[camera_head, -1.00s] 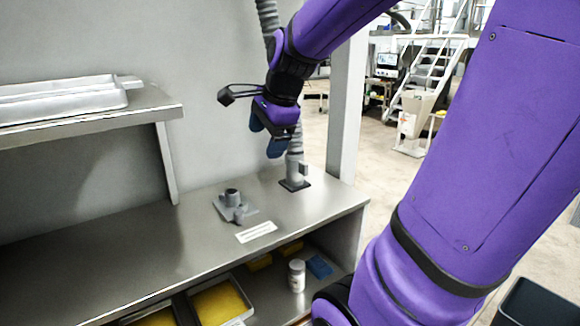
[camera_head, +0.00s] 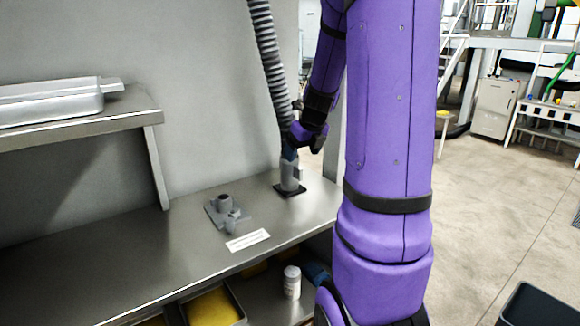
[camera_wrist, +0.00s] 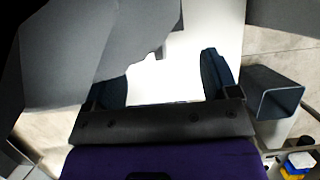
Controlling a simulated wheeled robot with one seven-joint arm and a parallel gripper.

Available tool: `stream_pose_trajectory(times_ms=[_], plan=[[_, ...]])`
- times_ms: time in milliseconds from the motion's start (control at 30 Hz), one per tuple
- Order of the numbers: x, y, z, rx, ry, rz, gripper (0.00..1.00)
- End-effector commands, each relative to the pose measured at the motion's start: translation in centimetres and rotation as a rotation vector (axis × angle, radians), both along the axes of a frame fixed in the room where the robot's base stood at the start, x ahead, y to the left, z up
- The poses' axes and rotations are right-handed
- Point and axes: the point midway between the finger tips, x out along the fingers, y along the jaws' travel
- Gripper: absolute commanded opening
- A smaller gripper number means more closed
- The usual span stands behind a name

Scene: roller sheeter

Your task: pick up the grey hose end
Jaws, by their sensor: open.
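The grey hose end (camera_head: 291,178) stands upright on a small dark base plate (camera_head: 289,190) on the metal counter. The ribbed grey hose (camera_head: 270,60) rises from it out of the top of the head view. My gripper (camera_head: 290,152) is at the top of the hose end, its dark blue fingers overlapping it in the picture; I cannot tell whether they touch. In the wrist view, my gripper (camera_wrist: 165,78) has its fingers spread apart. A large grey shape with a jagged edge (camera_wrist: 95,45), perhaps the hose, fills the upper left and partly covers the left finger.
A grey valve-like fitting (camera_head: 226,210) sits left of the hose end on the counter (camera_head: 120,250), behind a white label (camera_head: 248,240). A shelf with a metal tray (camera_head: 50,105) is at the left. A white bottle (camera_head: 292,282) stands below.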

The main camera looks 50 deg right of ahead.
Motion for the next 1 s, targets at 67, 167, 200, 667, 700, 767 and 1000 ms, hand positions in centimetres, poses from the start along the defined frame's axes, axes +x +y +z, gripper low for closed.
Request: stream_pose_trajectory(times_ms=[67, 167, 200, 667, 700, 767, 1000], plan=[[0.2, 0.0, -0.7, 0.001, 0.002, -0.001, 0.81], [0.4, 0.0, -1.1, -0.001, 0.001, 0.002, 0.81], [0.5, 0.0, -1.3, 0.000, 0.001, 0.002, 0.81], [2.1, -0.2, -5.8, -0.001, 0.000, 0.003, 0.81], [2.1, -0.2, -5.8, -0.001, 0.000, 0.003, 0.81], [2.1, -0.2, -5.8, -0.001, -0.001, 0.003, 0.81], [2.1, -0.2, -5.8, -0.001, 0.000, 0.003, 0.51]])
